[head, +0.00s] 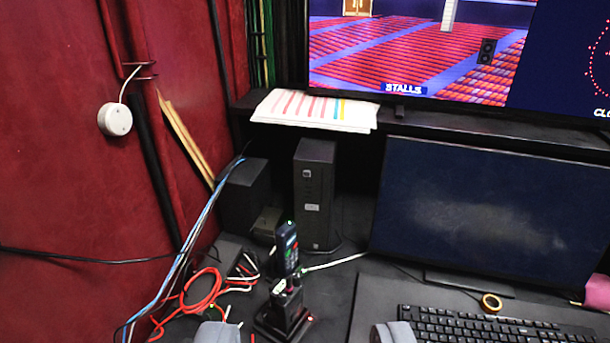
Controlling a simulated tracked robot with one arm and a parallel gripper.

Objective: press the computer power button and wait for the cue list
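The computer (314,195) is a slim black upright tower at the back of the desk, in the middle of the head view. Small pale marks show on its front; I cannot tell which is the power button. The monitor (488,212) to its right is dark, and no cue list shows on it.
A cordless phone (287,250) stands in its cradle between my gripper and the tower. Red and blue cables (190,290) lie at the left by the red wall. A keyboard (490,325) is at the lower right. A large lit screen (420,50) hangs above, and papers (315,109) lie on the shelf.

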